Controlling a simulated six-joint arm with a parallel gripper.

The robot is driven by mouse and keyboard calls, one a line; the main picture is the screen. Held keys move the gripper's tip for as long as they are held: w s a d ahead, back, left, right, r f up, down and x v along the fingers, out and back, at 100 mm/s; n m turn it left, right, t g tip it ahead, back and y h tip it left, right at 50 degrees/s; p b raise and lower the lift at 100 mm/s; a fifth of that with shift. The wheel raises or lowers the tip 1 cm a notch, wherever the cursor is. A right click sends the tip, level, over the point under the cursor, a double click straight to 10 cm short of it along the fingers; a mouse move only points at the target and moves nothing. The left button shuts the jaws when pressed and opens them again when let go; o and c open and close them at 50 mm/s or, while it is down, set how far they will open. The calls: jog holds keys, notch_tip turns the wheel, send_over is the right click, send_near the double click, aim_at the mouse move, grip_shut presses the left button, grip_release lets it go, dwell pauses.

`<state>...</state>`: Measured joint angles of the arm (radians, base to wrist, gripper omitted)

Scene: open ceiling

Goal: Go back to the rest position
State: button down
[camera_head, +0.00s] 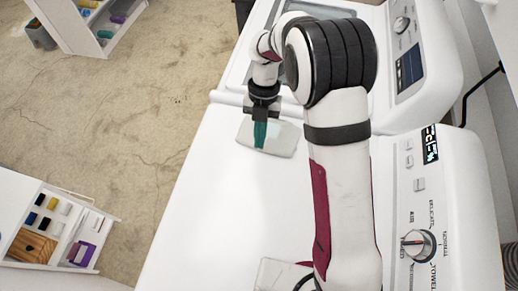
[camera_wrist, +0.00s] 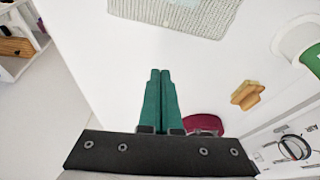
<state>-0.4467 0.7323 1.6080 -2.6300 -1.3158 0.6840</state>
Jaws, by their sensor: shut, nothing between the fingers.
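My gripper (camera_head: 260,146) is over the white top of the front machine (camera_head: 215,190) in the head view, near its far edge. Its two green fingers also show in the wrist view (camera_wrist: 160,72), pressed together with nothing between them. In the head view the fingers overlap a pale flat pad (camera_head: 282,138). A woven pale item (camera_wrist: 175,14) lies ahead of the fingertips in the wrist view, apart from them in the picture. My arm covers much of the machine top in the head view.
A small wooden piece (camera_wrist: 247,95) and a dark red rounded item (camera_wrist: 204,124) are right of the gripper. A green-and-white item (camera_wrist: 298,38) is at the upper right. The control panel with its knob (camera_head: 418,244) borders the right. The machine top's left part is clear.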

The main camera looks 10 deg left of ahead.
jog(key=w+a+r+m+t+y, duration=0.35)
jog(key=w+r+m, duration=0.2)
jog(key=r, duration=0.25)
jog(key=w+a+r+m+t+y, duration=0.2)
jog(key=w+r+m+t+y, duration=0.3)
jog(key=r, duration=0.3)
jog(key=w+d+r+m+t+h, duration=0.2)
jog(key=d+r+m+t+h, duration=0.15)
jog(key=d+m, duration=0.3)
jog(key=w+d+r+m+t+h, duration=0.3)
jog(key=d+r+m, duration=0.25)
jog(key=d, duration=0.25)
jog(key=s+d+f+m+g+h, duration=0.2)
jog(key=s+d+m+h, duration=0.1)
jog(key=s+d+m, duration=0.25)
jog(key=s+d+f+m+g+h, duration=0.1)
jog(key=s+d+f+m+h, duration=0.1)
jog(key=s+d+m, duration=0.4)
jog(key=s+d+f+m+g, duration=0.3)
jog(key=s, duration=0.5)
jog(key=s+a+f+m+g+y, duration=0.2)
jog(key=s+a, duration=0.2)
jog(key=s, duration=0.4)
jog(key=s+a+f+m+g+y, duration=0.2)
jog(key=s+a+m+g+y, duration=0.1)
jog(key=s, duration=0.5)
jog(key=shift+a, duration=0.5)
